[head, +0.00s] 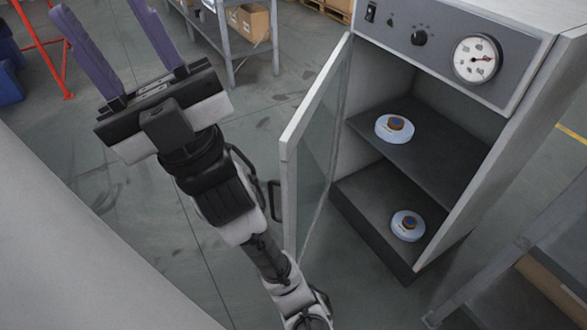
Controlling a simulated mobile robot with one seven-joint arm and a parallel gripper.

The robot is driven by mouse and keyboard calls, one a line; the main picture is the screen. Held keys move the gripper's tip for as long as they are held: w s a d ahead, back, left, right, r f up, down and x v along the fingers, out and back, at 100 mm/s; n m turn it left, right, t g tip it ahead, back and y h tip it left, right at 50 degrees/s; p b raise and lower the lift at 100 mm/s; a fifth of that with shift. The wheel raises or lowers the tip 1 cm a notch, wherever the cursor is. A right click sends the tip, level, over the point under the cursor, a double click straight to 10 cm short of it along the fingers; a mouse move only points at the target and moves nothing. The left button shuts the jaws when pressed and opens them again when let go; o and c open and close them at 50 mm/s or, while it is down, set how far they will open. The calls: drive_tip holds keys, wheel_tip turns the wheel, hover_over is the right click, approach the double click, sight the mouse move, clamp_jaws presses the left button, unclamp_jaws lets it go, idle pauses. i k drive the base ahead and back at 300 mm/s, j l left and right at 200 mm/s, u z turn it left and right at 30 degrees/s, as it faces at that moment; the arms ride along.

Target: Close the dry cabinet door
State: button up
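The dry cabinet (440,45) stands at the right in the head view, with a control panel and a round gauge on top. Its glass door (318,150) with a pale frame is hinged at the cabinet's left side and stands wide open toward me. A dark handle (275,200) is on the door's left face. My gripper (108,22) is at the upper left, left of the door and apart from it. Its two purple fingers are spread wide with nothing between them. My arm runs up from the bottom, close to the door's left side near the handle.
Two spools, an upper one (394,128) and a lower one (408,225), sit inside the cabinet. A grey rack with a cardboard box (250,22) stands behind. A metal shelf (510,265) is at the lower right. Open floor (265,100) lies between gripper and door.

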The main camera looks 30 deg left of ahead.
sight(307, 146)
drive_tip(key=i+j+u, duration=0.15)
drive_tip(key=j+u, duration=0.3)
drive_tip(key=i+j+u, duration=0.25)
drive_tip(key=u, duration=0.2)
drive_tip(key=i+j+z, duration=0.4)
drive_tip(key=j+z, duration=0.2)
drive_tip(key=i+j+z, duration=0.15)
drive_tip(key=j+z, duration=0.15)
drive_tip(key=i+j+z, duration=0.1)
drive_tip(key=j+z, duration=0.25)
drive_tip(key=j, duration=0.15)
